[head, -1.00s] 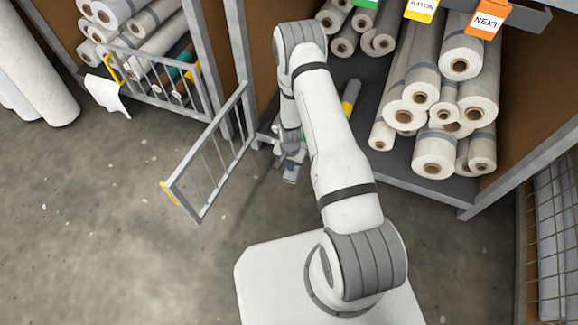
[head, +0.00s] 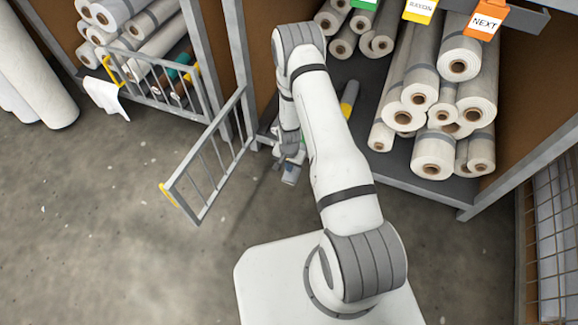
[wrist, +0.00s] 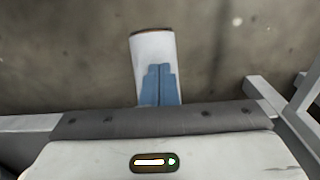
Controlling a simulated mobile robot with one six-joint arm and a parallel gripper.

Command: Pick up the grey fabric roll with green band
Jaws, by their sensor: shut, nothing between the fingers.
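In the wrist view, a pale roll end (wrist: 151,50) with a brown rim sticks out over the concrete floor. My gripper (wrist: 159,72) has its blue fingers close together, overlapping the view of this roll, with nothing between them. I cannot tell whether they touch it. In the head view, my gripper (head: 290,176) hangs low in front of the shelf's front edge, left of my forearm. A small patch of green (head: 303,143) shows beside it; it may be the green band. My arm hides most of the roll there.
A barred gate (head: 205,155) stands open close to the left of my gripper. Stacked pale rolls (head: 432,150) fill the shelf at right. A yellow-banded roll (head: 349,96) lies behind my arm. A wire cage (head: 556,225) stands at far right. The floor (head: 110,240) in front is clear.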

